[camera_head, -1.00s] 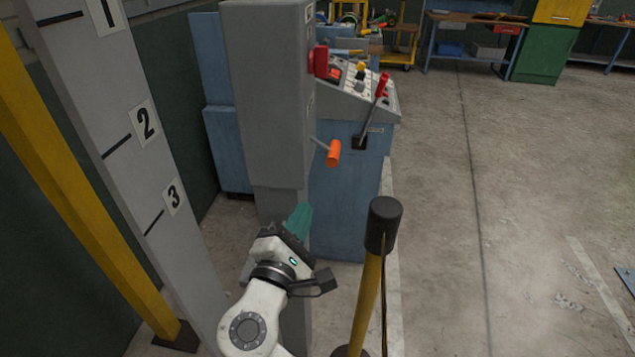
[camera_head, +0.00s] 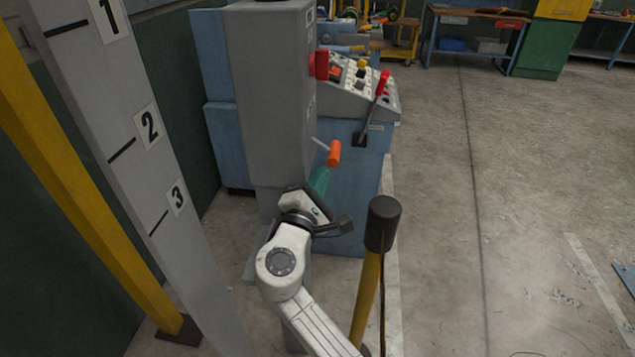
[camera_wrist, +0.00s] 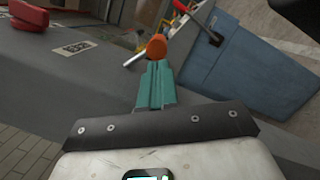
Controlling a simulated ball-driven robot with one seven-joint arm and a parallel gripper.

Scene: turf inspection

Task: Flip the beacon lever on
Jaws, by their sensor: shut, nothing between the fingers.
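The orange-tipped lever (camera_head: 334,153) sticks out on a thin metal rod from the right side of a grey post (camera_head: 272,100). In the wrist view its orange knob (camera_wrist: 156,47) shows just beyond the fingertips, with the rod pointing left from it. My gripper (camera_head: 321,177) has teal fingers and is just below the lever knob in the head view. The fingers (camera_wrist: 156,70) are closed together with nothing between them. I cannot tell whether they touch the knob. No readable label shows which lever on this post is the beacon's.
A blue console (camera_head: 350,190) with a red-handled lever (camera_head: 383,82) and buttons stands behind the post. A red knob (camera_head: 320,64) sits higher on the post. A yellow bollard with a dark cap (camera_head: 383,222) stands right of my arm. The floor at right is mostly clear.

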